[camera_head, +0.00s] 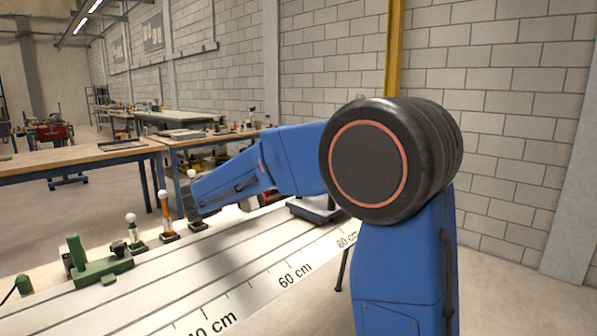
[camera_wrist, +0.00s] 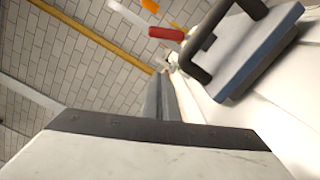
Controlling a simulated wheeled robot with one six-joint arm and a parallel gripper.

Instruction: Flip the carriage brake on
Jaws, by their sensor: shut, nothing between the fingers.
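The carriage appears in the wrist view as a blue-grey plate (camera_wrist: 262,58) with a black bar handle (camera_wrist: 215,28). In the head view its dark flat body (camera_head: 318,211) sits on the pale rail bed, partly behind my arm. Near it in the wrist view is a lever with a red grip (camera_wrist: 166,33), which may be the brake; its setting I cannot tell. My gripper (camera_wrist: 160,78) is shut and empty, its dark fingers together, below the red grip in the picture and left of the plate. No contact is visible. In the head view my arm hides the gripper's tips.
The white bed (camera_head: 150,290) has grooves and a centimetre scale. A green block fixture (camera_head: 100,262) and small posts with white balls, one on an orange stem (camera_head: 165,210), line its left side. Workbenches (camera_head: 80,163) stand behind; a block wall is at right.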

